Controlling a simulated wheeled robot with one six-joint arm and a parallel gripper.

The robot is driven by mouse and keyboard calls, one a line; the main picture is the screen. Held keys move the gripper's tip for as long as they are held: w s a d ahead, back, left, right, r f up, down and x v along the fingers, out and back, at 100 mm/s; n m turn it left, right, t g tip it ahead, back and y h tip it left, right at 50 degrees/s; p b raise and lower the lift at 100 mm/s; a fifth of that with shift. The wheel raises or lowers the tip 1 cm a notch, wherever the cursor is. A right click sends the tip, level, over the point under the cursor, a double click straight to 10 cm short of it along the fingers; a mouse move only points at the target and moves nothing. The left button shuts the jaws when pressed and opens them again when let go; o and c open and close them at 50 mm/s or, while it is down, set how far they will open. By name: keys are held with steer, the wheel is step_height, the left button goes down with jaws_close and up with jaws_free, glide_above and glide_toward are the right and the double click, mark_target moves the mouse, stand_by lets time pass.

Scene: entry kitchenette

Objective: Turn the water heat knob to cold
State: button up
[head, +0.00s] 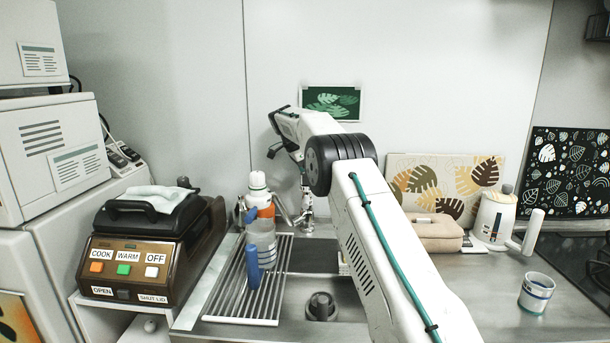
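The metal tap (307,205) stands behind the sink, partly hidden by bottles and my arm. I cannot make out a separate water heat knob or which way it is set. My gripper (272,140) is at the end of my raised white arm, in front of the back wall, above and slightly left of the tap. Its dark fingers are small and seen at an angle, so I cannot tell how far apart they are. I see nothing held in it.
Bottles (260,238) stand on the drying rack (222,303) left of the sink (338,285). A brown cooker (140,250) is at left. A beige case (432,232), white kettle (493,220) and striped mug (536,293) stand at right. My arm crosses the sink's right side.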

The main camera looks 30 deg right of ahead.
steer(key=shift+r, duration=0.1)
steer(key=v, duration=0.7)
steer(key=shift+r, duration=0.25)
steer(key=shift+a+r, duration=0.1)
steer(key=shift+a, duration=0.1)
